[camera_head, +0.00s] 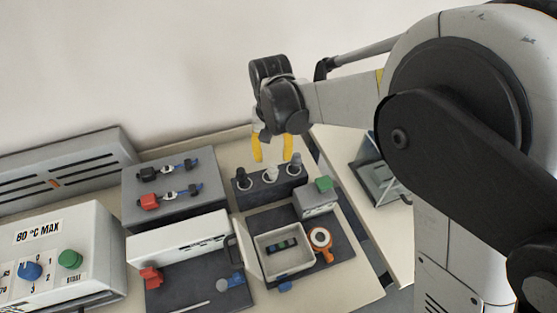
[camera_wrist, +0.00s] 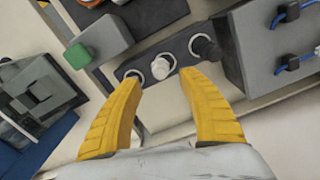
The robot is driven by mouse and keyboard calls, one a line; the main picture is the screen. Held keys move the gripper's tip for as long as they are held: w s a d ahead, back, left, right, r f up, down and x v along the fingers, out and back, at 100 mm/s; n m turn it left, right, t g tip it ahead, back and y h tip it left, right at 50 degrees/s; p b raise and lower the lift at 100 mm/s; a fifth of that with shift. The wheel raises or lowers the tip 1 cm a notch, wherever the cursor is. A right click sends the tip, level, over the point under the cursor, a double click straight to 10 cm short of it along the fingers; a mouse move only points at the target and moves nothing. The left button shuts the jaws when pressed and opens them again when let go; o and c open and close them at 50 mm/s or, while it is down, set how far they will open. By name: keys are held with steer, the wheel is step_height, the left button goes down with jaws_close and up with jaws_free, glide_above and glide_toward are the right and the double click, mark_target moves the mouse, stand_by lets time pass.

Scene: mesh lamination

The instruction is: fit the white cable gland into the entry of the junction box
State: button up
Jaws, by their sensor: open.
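The white cable gland (camera_wrist: 162,68) stands in the middle seat of a dark holder block (camera_wrist: 185,45) in the wrist view. A black gland (camera_wrist: 205,47) stands to its right there, and another seat to its left is partly hidden by a finger. My gripper (camera_wrist: 158,82) is open and empty, its yellow fingertips on either side of the white gland in the picture. In the head view my gripper (camera_head: 272,150) is above the holder block (camera_head: 270,184), apart from it. The open pale box (camera_head: 262,270), apparently the junction box, lies in front of the holder; its entry cannot be made out.
A grey box with a green button (camera_head: 323,184) stands beside the pale box. An orange-handled round item (camera_head: 320,240) lies to its right. A grey block with cables (camera_head: 175,208) is left of the holder. A white control panel (camera_head: 60,260) stands at far left.

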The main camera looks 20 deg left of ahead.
mark_target(273, 165)
step_height(273, 165, down, 8)
steer(key=shift+r+b, duration=0.25)
steer(key=shift+b, duration=0.85)
steer(key=shift+r, duration=0.1)
jaws_close()
